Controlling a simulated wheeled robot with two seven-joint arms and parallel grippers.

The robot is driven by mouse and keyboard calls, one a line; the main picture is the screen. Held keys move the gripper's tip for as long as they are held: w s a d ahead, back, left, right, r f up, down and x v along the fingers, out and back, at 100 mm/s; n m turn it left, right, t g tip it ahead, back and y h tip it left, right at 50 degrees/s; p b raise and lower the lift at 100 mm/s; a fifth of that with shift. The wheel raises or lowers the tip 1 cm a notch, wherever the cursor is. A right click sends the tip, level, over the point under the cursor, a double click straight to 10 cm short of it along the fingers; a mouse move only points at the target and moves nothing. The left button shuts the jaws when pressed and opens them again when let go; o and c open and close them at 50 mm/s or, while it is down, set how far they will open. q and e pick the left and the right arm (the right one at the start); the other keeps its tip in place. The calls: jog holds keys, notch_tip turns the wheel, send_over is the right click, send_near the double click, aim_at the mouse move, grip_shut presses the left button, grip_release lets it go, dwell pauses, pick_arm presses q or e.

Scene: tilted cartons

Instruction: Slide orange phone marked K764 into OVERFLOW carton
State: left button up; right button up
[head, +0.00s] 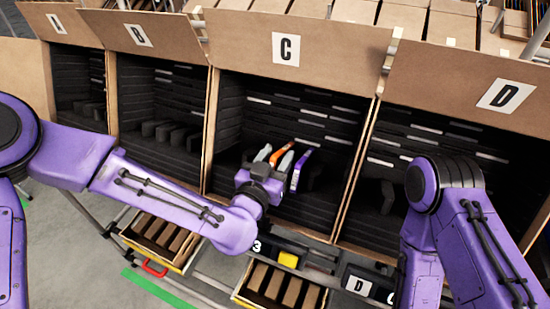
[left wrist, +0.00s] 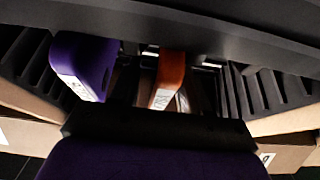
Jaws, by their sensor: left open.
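An orange phone (left wrist: 170,70) with a white label at its end stands in the left wrist view; its marking is too small to read surely. It appears in the head view as an orange piece (head: 281,154) inside carton C (head: 222,110). A purple phone (left wrist: 88,66) stands beside it, also seen in the head view (head: 300,170). My left gripper (head: 272,166) is open and reaches into carton C, right at these phones; its fingers are partly hidden. My right arm comes in at the right, its gripper out of frame. No OVERFLOW lettering is readable.
Tilted carton B (head: 160,85) and carton D (head: 450,130) stand on either side of C, with black dividers inside. Carton walls are close around my left gripper.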

pick_arm(q)
jog(key=shift+w+d+f, duration=0.15)
grip_shut()
pick_arm(e)
jog(key=shift+d, duration=0.1)
